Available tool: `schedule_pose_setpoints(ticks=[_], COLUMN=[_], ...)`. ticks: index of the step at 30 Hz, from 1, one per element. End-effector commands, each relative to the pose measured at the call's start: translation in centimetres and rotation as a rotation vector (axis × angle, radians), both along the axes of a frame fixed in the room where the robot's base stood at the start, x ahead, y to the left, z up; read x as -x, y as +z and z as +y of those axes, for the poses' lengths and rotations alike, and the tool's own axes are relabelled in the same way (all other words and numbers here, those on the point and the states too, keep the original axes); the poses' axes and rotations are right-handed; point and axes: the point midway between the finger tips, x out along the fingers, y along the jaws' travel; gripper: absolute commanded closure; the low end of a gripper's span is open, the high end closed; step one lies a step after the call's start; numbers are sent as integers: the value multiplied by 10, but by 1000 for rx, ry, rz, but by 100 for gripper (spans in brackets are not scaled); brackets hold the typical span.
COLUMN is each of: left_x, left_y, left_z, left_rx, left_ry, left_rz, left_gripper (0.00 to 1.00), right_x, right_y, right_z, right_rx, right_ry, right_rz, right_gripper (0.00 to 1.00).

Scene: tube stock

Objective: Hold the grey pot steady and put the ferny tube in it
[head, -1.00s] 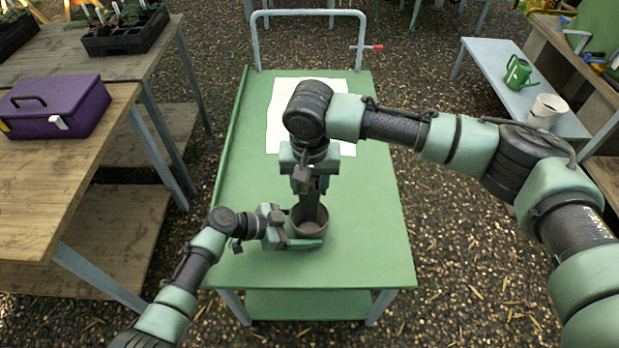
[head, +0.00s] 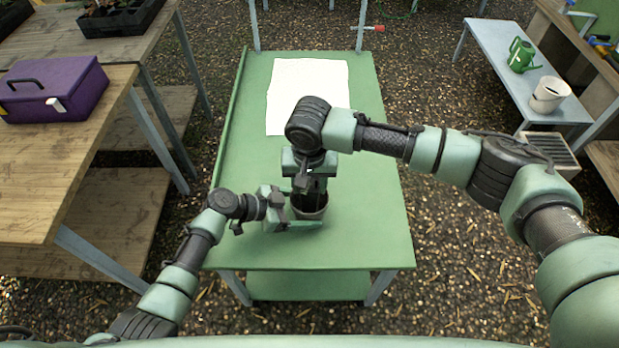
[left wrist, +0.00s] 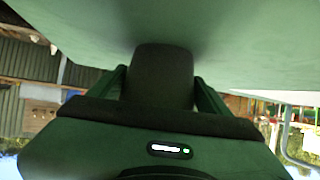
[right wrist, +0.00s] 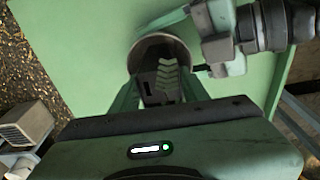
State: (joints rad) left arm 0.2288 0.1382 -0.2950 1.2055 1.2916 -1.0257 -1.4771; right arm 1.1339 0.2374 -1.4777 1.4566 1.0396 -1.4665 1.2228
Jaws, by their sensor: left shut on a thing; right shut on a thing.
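The grey pot (head: 318,211) stands upright near the front of the green cart top (head: 360,240). My left gripper (head: 306,222) is shut on the pot from the left, low at its sides. In the left wrist view the pot (left wrist: 162,75) sits between the two fingers. My right gripper (head: 311,190) points down directly over the pot's mouth, its fingertips at or just inside the rim. In the right wrist view it is shut on a dark piece with a leafy chevron pattern, apparently the ferny tube (right wrist: 167,80). The tube's lower end and the pot's floor are hidden.
A white sheet (head: 308,90) lies on the cart behind the pot. The cart top right of the pot is clear. A purple toolbox (head: 52,88) stands on the wooden bench at left. A green watering can (head: 521,55) and a whitish pot (head: 549,95) are on the right bench.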

Motion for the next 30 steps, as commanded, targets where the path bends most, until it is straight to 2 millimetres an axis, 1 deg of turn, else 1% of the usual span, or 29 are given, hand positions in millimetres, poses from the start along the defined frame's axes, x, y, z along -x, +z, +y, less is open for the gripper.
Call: schedule_pose_setpoints(ticks=[13, 14, 15, 16, 22, 25, 28, 30], left_x=[0, 0, 0, 0, 0, 0, 0, 0], left_y=[0, 0, 0, 0, 0, 0, 0, -1], left_z=[0, 0, 0, 0, 0, 0, 0, 0], left_rx=[0, 0, 0, 0, 0, 0, -1, -2], left_ry=[0, 0, 0, 0, 0, 0, 0, 0], left_rz=[0, 0, 0, 0, 0, 0, 0, 1], left_gripper=[45, 45, 45, 45, 45, 45, 45, 46], right_x=[0, 0, -1, -1, 0, 0, 1, 2], right_y=[-32, -31, -31, -31, -31, -26, -14, -1], right_z=[0, 0, 0, 0, 0, 0, 1, 1], right_rx=[0, 0, 0, 0, 0, -1, -3, -4], right_ry=[-1, -1, -1, 0, -1, -1, -1, 0], right_rz=[1, 0, -1, -1, 0, -1, -1, -2], right_gripper=[100, 50, 38, 30, 30, 30, 30, 30])
